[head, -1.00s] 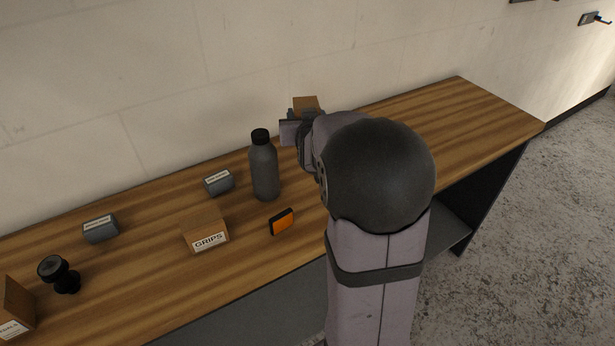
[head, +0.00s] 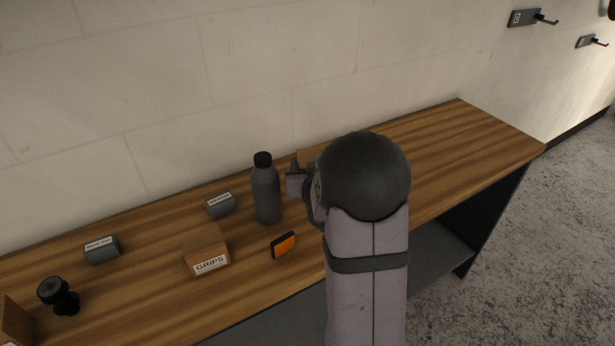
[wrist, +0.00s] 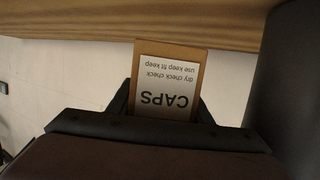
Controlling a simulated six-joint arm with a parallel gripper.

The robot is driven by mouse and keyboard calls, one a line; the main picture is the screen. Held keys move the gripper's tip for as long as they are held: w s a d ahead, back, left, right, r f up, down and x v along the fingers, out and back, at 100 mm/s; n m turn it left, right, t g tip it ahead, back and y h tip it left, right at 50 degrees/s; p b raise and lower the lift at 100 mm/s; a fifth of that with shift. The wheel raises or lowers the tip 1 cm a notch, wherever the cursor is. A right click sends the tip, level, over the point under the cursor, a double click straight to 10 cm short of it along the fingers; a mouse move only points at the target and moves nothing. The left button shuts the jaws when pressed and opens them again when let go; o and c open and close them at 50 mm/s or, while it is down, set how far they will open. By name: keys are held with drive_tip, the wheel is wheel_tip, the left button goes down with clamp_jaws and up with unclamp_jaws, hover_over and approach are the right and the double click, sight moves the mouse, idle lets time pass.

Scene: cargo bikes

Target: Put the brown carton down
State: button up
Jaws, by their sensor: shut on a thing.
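The brown carton (wrist: 202,62) has a white label reading CAPS, upside down in the wrist view. My gripper (wrist: 163,108) is shut on it, with a dark finger on either side. In the head view a piece of the carton (head: 312,156) shows behind my arm, near the wall side of the wooden bench (head: 440,135). My gripper is mostly hidden there. In the wrist view the carton's far end meets the bench edge in the picture; I cannot tell whether they touch.
A grey bottle (head: 266,195) stands just left of my gripper. A GRIPS carton (head: 206,250), an orange-faced block (head: 284,244), two grey labelled blocks (head: 220,205) (head: 101,249), a black knobbed item (head: 59,295) and another carton (head: 14,322) lie leftward. The bench's right end is clear.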

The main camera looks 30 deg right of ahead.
drive_tip(key=shift+f, duration=2.05)
drive_tip(key=shift+f, duration=0.2)
drive_tip(key=o, duration=1.4)
drive_tip(key=shift+c, duration=0.2)
drive_tip(key=shift+s+r, duration=0.1)
drive_tip(key=shift+r, duration=0.15)
drive_tip(key=b+v, duration=0.1)
drive_tip(key=v, duration=0.6)
drive_tip(key=b, duration=0.4)
drive_tip(key=shift+s+a+f, duration=0.1)
drive_tip(key=shift+s+a, duration=0.1)
